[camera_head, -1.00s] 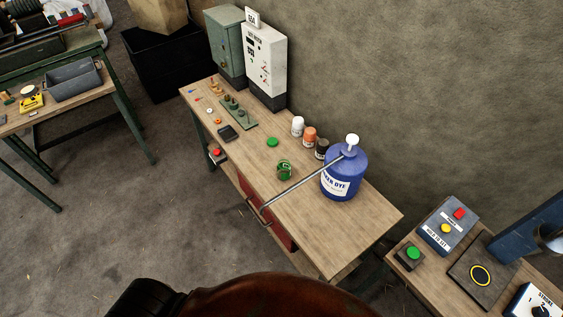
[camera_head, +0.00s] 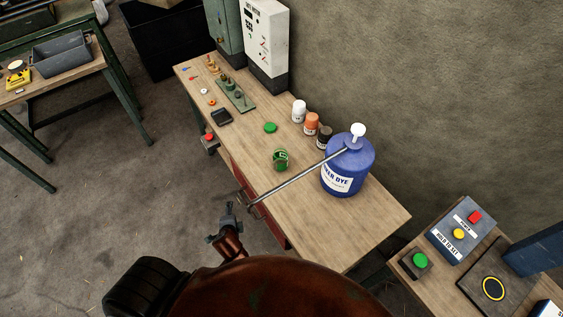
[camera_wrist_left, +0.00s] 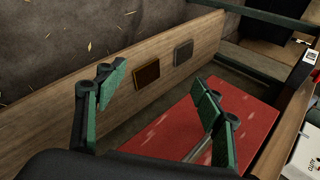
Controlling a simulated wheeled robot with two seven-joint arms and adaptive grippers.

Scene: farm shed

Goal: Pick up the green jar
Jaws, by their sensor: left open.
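The small green jar (camera_head: 281,160) with a pale label stands on the wooden bench (camera_head: 345,232) in the head view, left of the blue dye jug (camera_head: 345,170). A green disc like a lid (camera_head: 270,127) lies behind it. My left gripper (camera_head: 222,223) is low at the bench's front edge, in front of and left of the jar, apart from it. In the left wrist view its green-padded fingers (camera_wrist_left: 158,92) are spread with nothing gripped; I cannot make out the jar there. My right gripper is not in view.
White, orange and black bottles (camera_head: 312,124) stand behind the jar. A red drawer front (camera_wrist_left: 200,125) is below the bench top. Bench space right of the jug is clear.

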